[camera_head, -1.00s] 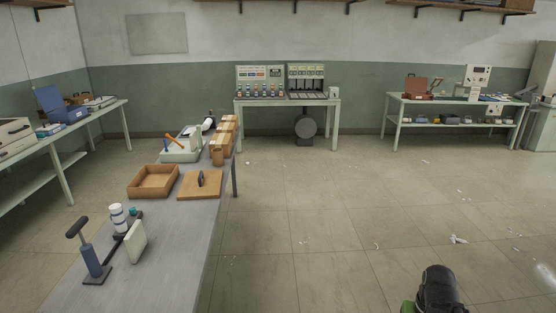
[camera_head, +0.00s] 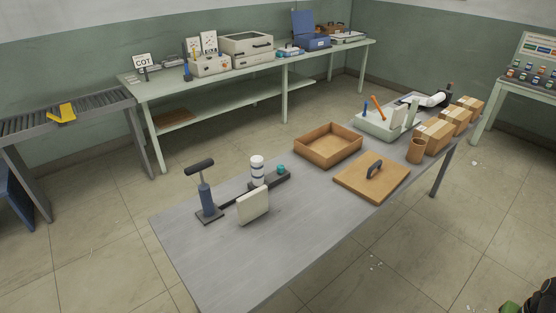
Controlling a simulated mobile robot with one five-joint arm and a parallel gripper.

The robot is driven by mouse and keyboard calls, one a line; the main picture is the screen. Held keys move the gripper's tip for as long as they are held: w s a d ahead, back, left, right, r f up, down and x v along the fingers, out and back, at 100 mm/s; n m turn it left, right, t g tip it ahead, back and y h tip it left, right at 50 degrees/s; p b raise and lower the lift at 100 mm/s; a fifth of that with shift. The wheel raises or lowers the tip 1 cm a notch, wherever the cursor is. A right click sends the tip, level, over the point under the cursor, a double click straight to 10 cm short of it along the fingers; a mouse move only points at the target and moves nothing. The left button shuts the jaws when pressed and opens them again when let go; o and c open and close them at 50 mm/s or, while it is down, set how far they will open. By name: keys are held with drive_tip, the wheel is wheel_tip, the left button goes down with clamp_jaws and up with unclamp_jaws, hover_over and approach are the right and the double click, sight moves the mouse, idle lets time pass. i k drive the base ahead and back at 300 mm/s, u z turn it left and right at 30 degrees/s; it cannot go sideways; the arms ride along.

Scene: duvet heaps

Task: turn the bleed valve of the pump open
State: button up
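The pump (camera_head: 206,198) stands upright near the left end of the grey table. It has a blue cylinder, a black T-handle and a dark base. A dark bar runs right from the base to a white banded cylinder (camera_head: 257,171). A small teal knob (camera_head: 281,169) sits on the bar just right of that cylinder. It may be the bleed valve, but I cannot tell for sure or read its position. A cream panel (camera_head: 253,205) stands in front of the bar and hides part of it. My gripper is not in view; only a dark piece, likely of my arm, shows at the bottom right.
The grey table (camera_head: 235,262) also holds an open wooden box (camera_head: 328,146), a wooden board with a dark handle (camera_head: 372,178), a device with an orange lever (camera_head: 387,122), and cardboard boxes (camera_head: 433,134). A conveyor (camera_head: 20,123) stands left.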

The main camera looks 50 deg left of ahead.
sight(280, 168)
drive_tip(key=u, duration=1.1)
drive_tip(key=i, duration=1.55)
drive_tip(key=u, duration=0.95)
drive_tip(key=k, duration=0.85)
drive_tip(key=u, duration=0.15)
drive_tip(key=i, duration=0.95)
drive_tip(key=z, duration=0.05)
